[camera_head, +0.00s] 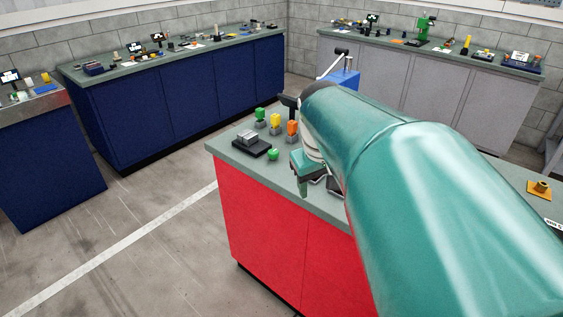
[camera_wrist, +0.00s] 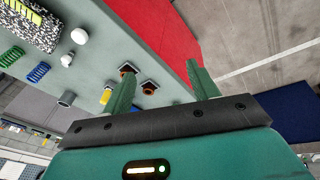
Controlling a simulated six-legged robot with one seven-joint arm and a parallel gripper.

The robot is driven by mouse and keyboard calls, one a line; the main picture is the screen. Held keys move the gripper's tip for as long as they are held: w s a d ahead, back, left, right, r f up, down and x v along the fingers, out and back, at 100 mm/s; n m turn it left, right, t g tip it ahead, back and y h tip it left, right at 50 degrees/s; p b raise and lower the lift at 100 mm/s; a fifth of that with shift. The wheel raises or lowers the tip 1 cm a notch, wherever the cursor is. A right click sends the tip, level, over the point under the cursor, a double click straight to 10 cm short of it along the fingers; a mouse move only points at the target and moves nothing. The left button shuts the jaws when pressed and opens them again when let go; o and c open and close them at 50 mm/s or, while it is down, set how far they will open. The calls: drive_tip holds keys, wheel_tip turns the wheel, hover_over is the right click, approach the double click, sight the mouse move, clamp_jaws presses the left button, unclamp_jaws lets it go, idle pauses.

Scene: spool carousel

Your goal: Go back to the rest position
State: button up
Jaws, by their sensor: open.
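My gripper (camera_wrist: 163,80) shows in the wrist view with its two green fingers wide apart and nothing held between them. Beyond the fingers are the grey-green bench top, its edge and the red bench side. In the head view my gripper (camera_head: 304,183) is at the front edge of the red bench (camera_head: 270,232), partly hidden by my own teal arm. Whether it touches the bench cannot be told. No spool carousel can be made out; my arm hides much of the bench top.
Green (camera_head: 260,114), yellow (camera_head: 275,120) and orange (camera_head: 292,128) pieces stand on grey bases left of my gripper. Near them are a black-based grey block (camera_head: 250,143) and a green ball (camera_head: 273,154). A blue box (camera_head: 345,79) stands behind. Open floor (camera_head: 150,205) lies left.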

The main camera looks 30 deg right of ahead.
drive_tip(key=shift+s+a, duration=0.25)
drive_tip(key=shift+a, duration=0.45)
drive_tip(key=shift+a, duration=0.1)
drive_tip(key=s+a+f+t+y, duration=0.1)
drive_tip(key=s+a, duration=0.3)
drive_tip(key=a, duration=0.2)
drive_tip(key=s+a+f+t+y, duration=0.1)
drive_tip(key=s+a+t, duration=0.1)
drive_tip(key=s+a, duration=0.2)
drive_tip(key=a, duration=0.3)
drive_tip(key=shift+s+a+f+n, duration=0.2)
drive_tip(key=shift+s+f+n, duration=0.1)
drive_tip(key=shift+s+n, duration=0.1)
drive_tip(key=c, duration=0.5)
drive_tip(key=shift+d, duration=0.1)
drive_tip(key=shift+d, duration=0.1)
